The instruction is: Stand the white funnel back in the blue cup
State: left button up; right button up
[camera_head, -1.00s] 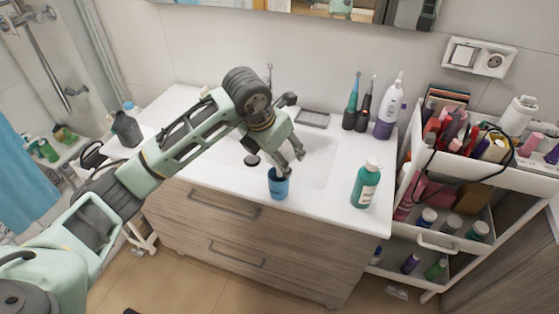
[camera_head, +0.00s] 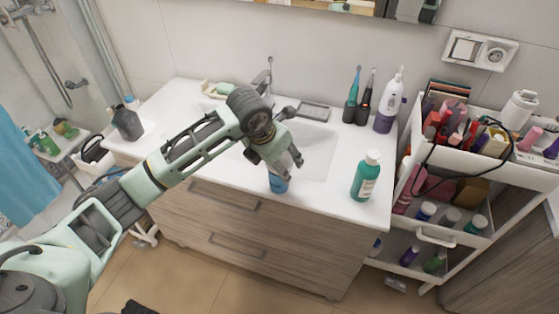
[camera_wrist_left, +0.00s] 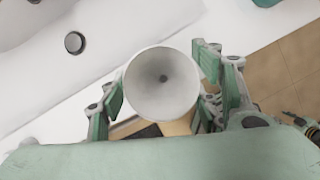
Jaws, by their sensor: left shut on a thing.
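The blue cup (camera_head: 279,184) stands near the front edge of the white washbasin counter, its top covered by my left gripper (camera_head: 288,166) in the head view. The white funnel (camera_wrist_left: 162,84) sits between the fingers of my left gripper (camera_wrist_left: 172,88) in the left wrist view, its wide round mouth facing that camera. The gripper is shut on the funnel. In the head view the funnel is hidden behind the gripper. In the left wrist view the cup is out of sight, so I cannot tell whether the funnel touches it.
A green bottle (camera_head: 365,177) stands to the right of the cup. The sink basin (camera_head: 318,150) lies behind it. Toothbrushes and a white-purple bottle (camera_head: 388,108) stand at the back. A full cosmetics cart (camera_head: 452,185) is at the right.

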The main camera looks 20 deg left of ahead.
pick_arm(q)
jog(key=o, duration=0.9)
jog(key=shift+o, duration=0.2)
jog(key=shift+r+p, duration=0.55)
jog(key=shift+p, duration=0.15)
jog(key=shift+r, duration=0.35)
jog(key=b+v, duration=0.3)
jog(key=v, duration=0.8)
jog(key=shift+s, duration=0.2)
jog(key=shift+a, duration=0.1)
